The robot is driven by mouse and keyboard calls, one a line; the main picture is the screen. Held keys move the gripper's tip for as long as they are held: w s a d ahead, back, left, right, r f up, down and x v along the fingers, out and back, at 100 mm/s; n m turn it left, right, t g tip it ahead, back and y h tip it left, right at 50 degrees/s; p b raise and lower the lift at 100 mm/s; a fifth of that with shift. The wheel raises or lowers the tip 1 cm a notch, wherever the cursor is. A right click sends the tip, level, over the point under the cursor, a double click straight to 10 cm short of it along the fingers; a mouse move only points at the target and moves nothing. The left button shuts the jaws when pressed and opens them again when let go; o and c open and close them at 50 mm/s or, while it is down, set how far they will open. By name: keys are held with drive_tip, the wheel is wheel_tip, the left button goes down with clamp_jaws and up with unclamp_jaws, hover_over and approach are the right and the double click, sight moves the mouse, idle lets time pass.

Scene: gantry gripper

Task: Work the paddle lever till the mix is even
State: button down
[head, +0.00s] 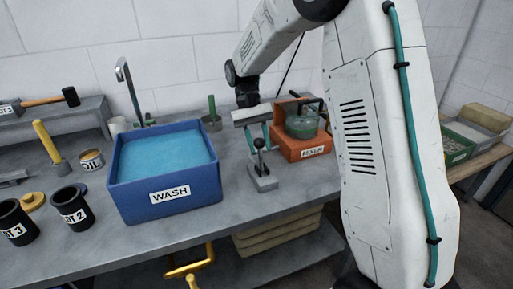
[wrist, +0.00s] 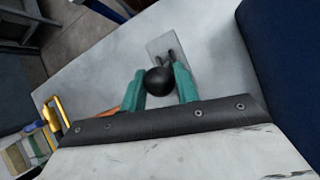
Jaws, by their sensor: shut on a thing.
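The lever (head: 262,170) stands on a small grey base plate on the bench, in front of the orange box, with a black ball knob on top. In the wrist view the black knob (wrist: 159,81) sits between the two teal fingers of my gripper (wrist: 160,84). My gripper (head: 259,136) is shut on the knob from above. The lever looks close to upright. A glass vessel with greenish contents (head: 302,121) sits in the orange box (head: 290,146), just behind and right of the lever. I cannot tell how even the contents are.
A blue WASH tub (head: 168,204) of blue liquid stands left of the lever, under a tap (head: 129,88). Bare bench lies in front of the lever.

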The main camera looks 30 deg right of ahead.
drive_tip(key=shift+w+f, duration=0.3)
drive_tip(key=shift+w, duration=0.35)
drive_tip(key=shift+w+f, duration=0.3)
drive_tip(key=shift+w, duration=0.3)
drive_tip(key=shift+f, duration=0.1)
drive_tip(key=c, duration=1.1)
unclamp_jaws()
drive_tip(key=shift+w, duration=0.1)
drive_tip(key=v, duration=0.8)
